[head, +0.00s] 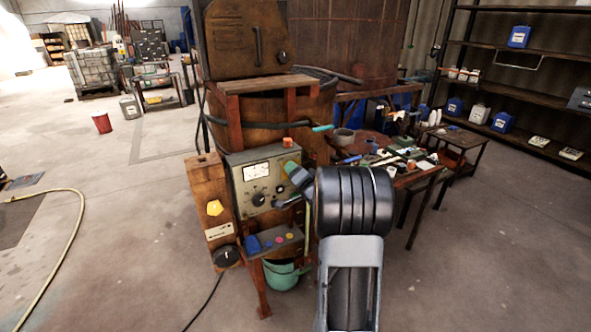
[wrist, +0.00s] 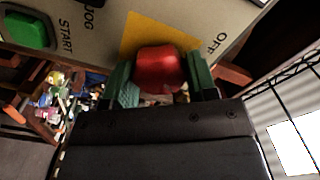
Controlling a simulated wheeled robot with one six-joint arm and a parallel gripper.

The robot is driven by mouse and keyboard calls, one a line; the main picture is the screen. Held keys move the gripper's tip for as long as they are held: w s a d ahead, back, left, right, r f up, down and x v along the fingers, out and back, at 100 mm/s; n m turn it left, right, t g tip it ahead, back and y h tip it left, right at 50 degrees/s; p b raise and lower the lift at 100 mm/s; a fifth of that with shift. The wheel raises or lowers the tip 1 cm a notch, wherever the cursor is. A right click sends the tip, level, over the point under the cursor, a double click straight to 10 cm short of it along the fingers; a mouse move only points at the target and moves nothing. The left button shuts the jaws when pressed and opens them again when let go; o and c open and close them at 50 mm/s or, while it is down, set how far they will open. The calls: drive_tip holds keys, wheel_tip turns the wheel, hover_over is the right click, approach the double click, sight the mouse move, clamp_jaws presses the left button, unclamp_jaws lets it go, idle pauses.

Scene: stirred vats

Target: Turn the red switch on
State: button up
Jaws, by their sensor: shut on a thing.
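The red switch (wrist: 160,68) is a rounded red knob on a yellow plate (wrist: 134,32) in the wrist view, with the word OFF on the panel to its upper right. My gripper (wrist: 160,78) has its green-padded fingers on both sides of the switch, shut on it. In the head view, my arm reaches to the right side of the grey control panel (head: 237,180). The switch cannot be made out clearly there.
A green START button (wrist: 27,28) sits left of the switch, near a JOG label. A cluttered table (head: 420,172) stands right of the panel. A wooden box with a yellow knob (head: 215,207) is on the left. Open floor lies further left, with a hose (head: 75,235).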

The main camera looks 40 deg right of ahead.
drive_tip(key=shift+m+p, duration=0.6)
drive_tip(key=shift+m, duration=0.9)
drive_tip(key=o, duration=0.9)
drive_tip(key=s+b, duration=0.1)
drive_tip(key=s, duration=0.3)
drive_tip(key=s+a, duration=0.1)
drive_tip(key=s, duration=0.4)
drive_tip(key=s+a+b, duration=0.1)
drive_tip(key=s, duration=0.3)
drive_tip(key=shift+s+b, duration=0.35)
